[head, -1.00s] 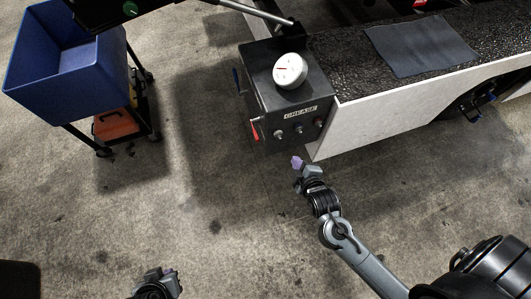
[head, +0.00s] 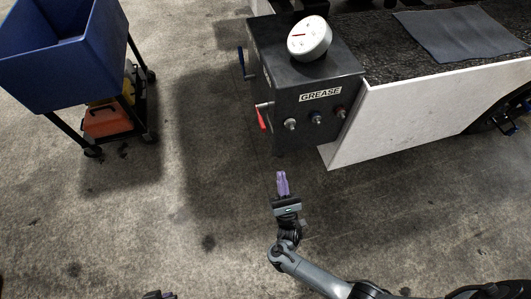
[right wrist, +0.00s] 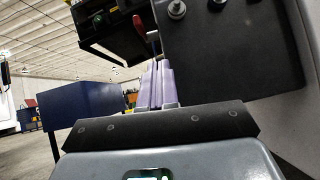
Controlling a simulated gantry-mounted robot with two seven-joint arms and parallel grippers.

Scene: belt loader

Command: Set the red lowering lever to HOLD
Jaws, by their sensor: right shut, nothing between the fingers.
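My right gripper (head: 283,176), with purple fingers, is shut and empty. It is below and slightly right of the lever in the head view, apart from it. The fingers also show in the right wrist view (right wrist: 155,80). My left gripper (head: 160,295) is mostly cut off at the bottom edge. No HOLD mark is readable.
A white gauge (head: 309,38) stands on the box. A blue bin cart (head: 70,60) stands left; floor between is clear.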

